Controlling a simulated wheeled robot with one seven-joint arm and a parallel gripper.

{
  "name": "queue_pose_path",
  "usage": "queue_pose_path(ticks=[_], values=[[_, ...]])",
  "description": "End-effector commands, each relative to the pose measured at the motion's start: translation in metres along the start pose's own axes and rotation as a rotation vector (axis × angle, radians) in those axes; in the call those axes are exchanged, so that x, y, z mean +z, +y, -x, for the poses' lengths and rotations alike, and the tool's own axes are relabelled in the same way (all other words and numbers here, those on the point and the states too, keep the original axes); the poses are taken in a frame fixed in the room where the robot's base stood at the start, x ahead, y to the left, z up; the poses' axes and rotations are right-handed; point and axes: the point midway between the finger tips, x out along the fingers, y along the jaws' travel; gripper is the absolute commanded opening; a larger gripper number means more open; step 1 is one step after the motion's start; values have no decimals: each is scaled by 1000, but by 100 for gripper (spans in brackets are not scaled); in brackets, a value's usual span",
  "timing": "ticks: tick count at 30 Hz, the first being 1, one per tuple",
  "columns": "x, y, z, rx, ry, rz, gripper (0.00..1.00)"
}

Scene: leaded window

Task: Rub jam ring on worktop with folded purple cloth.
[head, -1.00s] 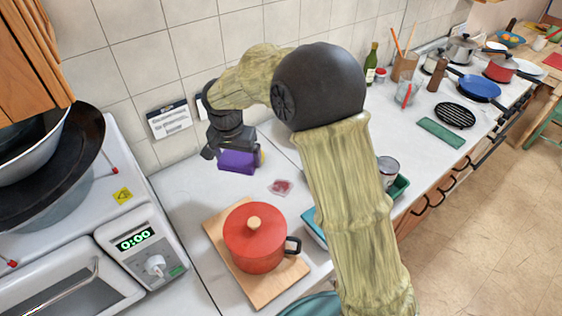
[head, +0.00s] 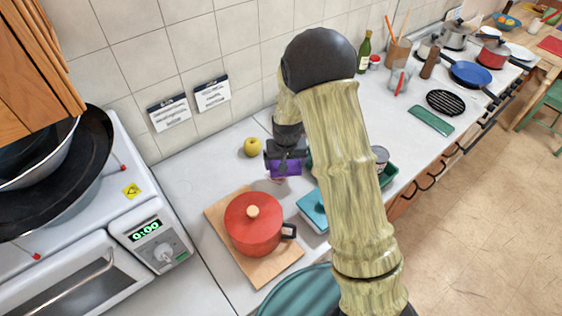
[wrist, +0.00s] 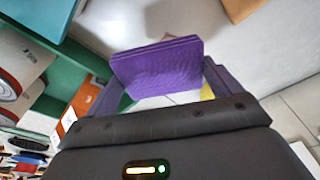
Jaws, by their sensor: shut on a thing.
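The folded purple cloth (head: 286,170) is held in my gripper (head: 284,160), low over the white worktop (head: 215,170) behind the red pot. The cloth also fills the middle of the wrist view (wrist: 157,68), upright between the jaws. I cannot tell whether its lower edge touches the worktop. The jam ring is almost wholly hidden behind the cloth and gripper; only a faint pinkish trace may show below the cloth's edge in the head view.
A red pot (head: 253,225) stands on a wooden board (head: 270,272) close in front. A yellow apple (head: 252,147) is left of my gripper. A teal box or book (head: 313,210) and a green tray (head: 390,174) with a can (head: 380,156) lie to the right.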

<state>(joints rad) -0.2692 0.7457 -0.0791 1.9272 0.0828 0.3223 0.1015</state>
Motion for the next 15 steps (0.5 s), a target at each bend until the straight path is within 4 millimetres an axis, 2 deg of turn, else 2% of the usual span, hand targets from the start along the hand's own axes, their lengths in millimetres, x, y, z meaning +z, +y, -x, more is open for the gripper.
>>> queue_pose_path(ticks=[5, 15], values=[[2, -1, -10, 0, 0, 2, 64], [7, -2, -41, -1, 0, 3, 64]])
